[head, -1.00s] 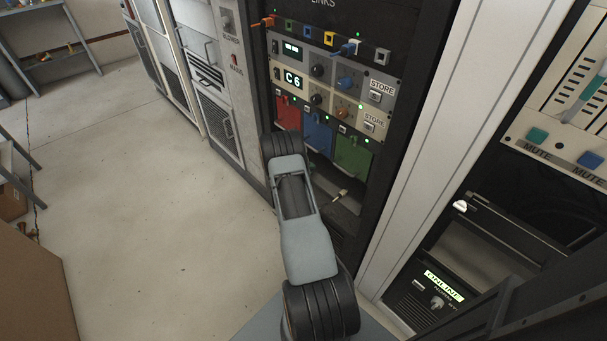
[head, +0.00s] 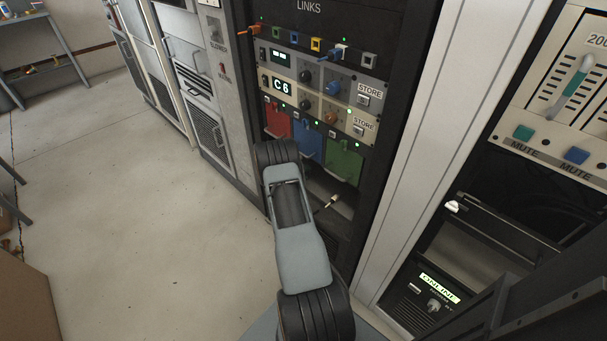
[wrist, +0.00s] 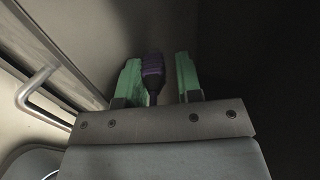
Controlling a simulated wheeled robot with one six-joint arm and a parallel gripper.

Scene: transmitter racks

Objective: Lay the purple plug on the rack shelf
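The purple plug (wrist: 152,70) shows in the wrist view between the green fingers of my gripper (wrist: 158,60). It lies close to the left finger, and a dark gap separates it from the right finger. The fingers are apart, so my gripper looks open around the plug. What the plug rests on is too dark to tell. In the head view my arm hides the gripper and the plug. The rack shelf (head: 338,221) appears as a dark recess below the red, blue and green modules, partly behind my arm.
A pale connector (head: 331,201) sticks out at the recess. A metal handle (wrist: 38,86) is at left in the wrist view. The floor (head: 150,220) left of my arm is clear.

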